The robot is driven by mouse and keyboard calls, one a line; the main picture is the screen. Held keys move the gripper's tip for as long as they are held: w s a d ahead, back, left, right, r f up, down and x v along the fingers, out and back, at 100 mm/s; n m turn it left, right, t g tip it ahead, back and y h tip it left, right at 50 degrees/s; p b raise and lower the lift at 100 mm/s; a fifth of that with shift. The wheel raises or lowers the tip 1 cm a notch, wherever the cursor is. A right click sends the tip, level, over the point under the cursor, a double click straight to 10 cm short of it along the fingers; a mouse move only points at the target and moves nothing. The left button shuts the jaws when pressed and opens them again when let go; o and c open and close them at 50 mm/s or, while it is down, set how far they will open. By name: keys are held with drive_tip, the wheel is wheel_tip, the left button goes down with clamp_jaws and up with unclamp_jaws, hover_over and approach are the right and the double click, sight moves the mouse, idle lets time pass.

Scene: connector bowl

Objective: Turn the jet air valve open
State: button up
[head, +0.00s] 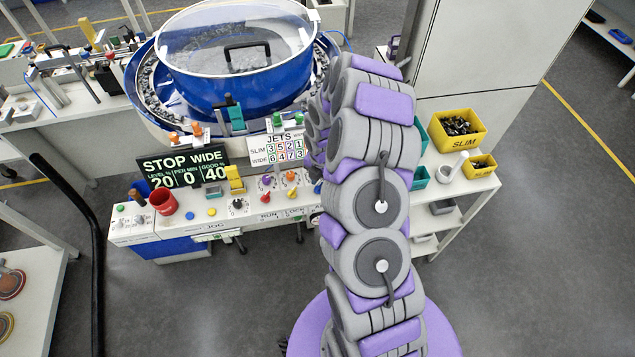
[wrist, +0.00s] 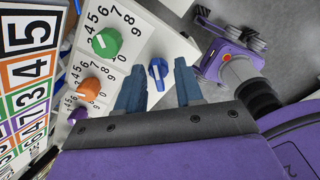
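A small blue valve handle (wrist: 157,73) with a pale stripe, likely the jet air valve, stands at the edge of the white panel in the wrist view. No label on it is readable. My gripper (wrist: 158,72) is open, with one dark blue finger on each side of the handle in the picture. I cannot tell how far the fingertips are from it, and no contact shows. In the head view a small blue spot (head: 318,189) shows beside my arm, likely the same handle. My arm hides the gripper there.
Green (wrist: 106,43), orange (wrist: 89,87) and purple (wrist: 78,115) numbered dials sit left of the fingers. The jets board (wrist: 27,85) stands beyond them. A blue bowl (head: 230,85) is behind the console, and yellow bins (head: 457,143) stand on the right shelf.

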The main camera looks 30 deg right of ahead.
drive_tip(key=shift+d+f, duration=0.35)
drive_tip(key=shift+d, duration=0.3)
drive_tip(key=a, duration=0.4)
drive_tip(key=shift+r, duration=0.2)
drive_tip(key=shift+c, duration=1.1)
drive_tip(key=shift+a, duration=0.1)
drive_tip(key=shift+c, duration=0.8)
drive_tip(key=shift+d+r, duration=0.1)
drive_tip(key=shift+d, duration=0.2)
drive_tip(key=shift+c, duration=0.7)
drive_tip(key=shift+w+d+f, duration=0.1)
drive_tip(key=shift+d+f, duration=0.05)
drive_tip(key=shift+d, duration=0.45)
drive_tip(key=shift+w+d+f, duration=0.1)
drive_tip(key=shift+d, duration=0.5)
clamp_jaws()
drive_tip(key=shift+s+a, duration=0.2)
drive_tip(key=shift+a, duration=0.25)
